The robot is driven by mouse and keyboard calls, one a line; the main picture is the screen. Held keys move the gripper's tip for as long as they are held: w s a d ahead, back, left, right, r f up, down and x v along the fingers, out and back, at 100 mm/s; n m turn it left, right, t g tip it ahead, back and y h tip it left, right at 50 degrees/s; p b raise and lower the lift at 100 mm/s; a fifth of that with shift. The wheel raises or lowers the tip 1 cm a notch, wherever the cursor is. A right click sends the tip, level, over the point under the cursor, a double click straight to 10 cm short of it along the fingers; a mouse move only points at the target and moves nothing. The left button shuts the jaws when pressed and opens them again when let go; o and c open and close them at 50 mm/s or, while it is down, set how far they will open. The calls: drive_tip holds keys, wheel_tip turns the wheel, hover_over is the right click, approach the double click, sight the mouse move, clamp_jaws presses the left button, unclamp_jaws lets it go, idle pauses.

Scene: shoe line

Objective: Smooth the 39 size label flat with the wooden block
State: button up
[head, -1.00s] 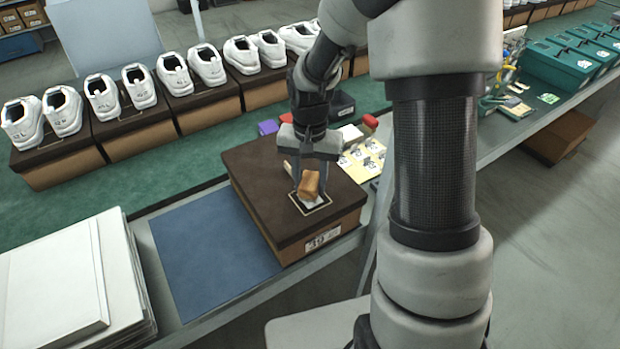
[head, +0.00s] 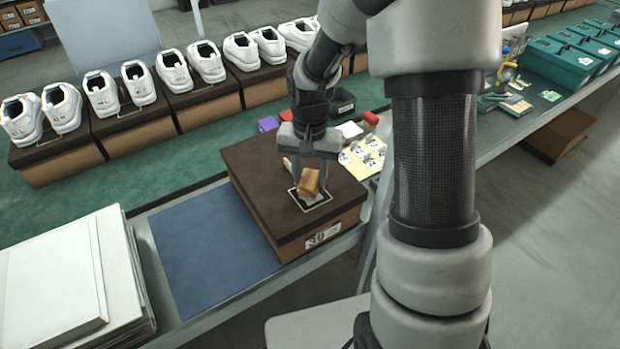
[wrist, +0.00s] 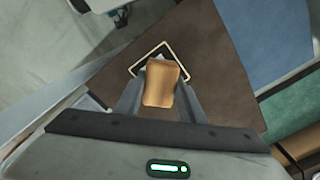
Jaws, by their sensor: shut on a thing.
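My gripper (head: 310,180) is shut on the tan wooden block (head: 310,183) over the brown lid of a shoe box (head: 262,185). The block also shows between the fingers in the wrist view (wrist: 162,83). Under it, a thin light outline (head: 323,203) marks a square on the lid. A white label corner (wrist: 160,56) shows beside the block there; the block hides the rest, so I cannot read it or tell whether the block touches it. Another label (head: 323,236) reading 39 is on the box's front side.
A blue mat (head: 210,250) lies left of the box, and a stack of white sheets or lids (head: 60,275) is further left. White shoes (head: 140,80) stand on boxes behind. Yellow label cards (head: 365,158) and a dark tray (head: 342,102) are close behind the box.

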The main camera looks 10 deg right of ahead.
drive_tip(key=shift+f+b, duration=0.4)
drive_tip(key=shift+f, duration=0.2)
drive_tip(key=shift+s+d+r, duration=0.1)
drive_tip(key=shift+s+d, duration=0.2)
drive_tip(key=shift+s, duration=0.65)
drive_tip(key=shift+s+d, duration=0.3)
drive_tip(key=shift+s, duration=0.65)
drive_tip(key=shift+w+a, duration=0.3)
drive_tip(key=shift+w, duration=0.65)
drive_tip(key=shift+w+a, duration=0.3)
drive_tip(key=shift+w, duration=0.65)
drive_tip(key=shift+r+p, duration=2.15)
drive_tip(key=shift+r, duration=0.8)
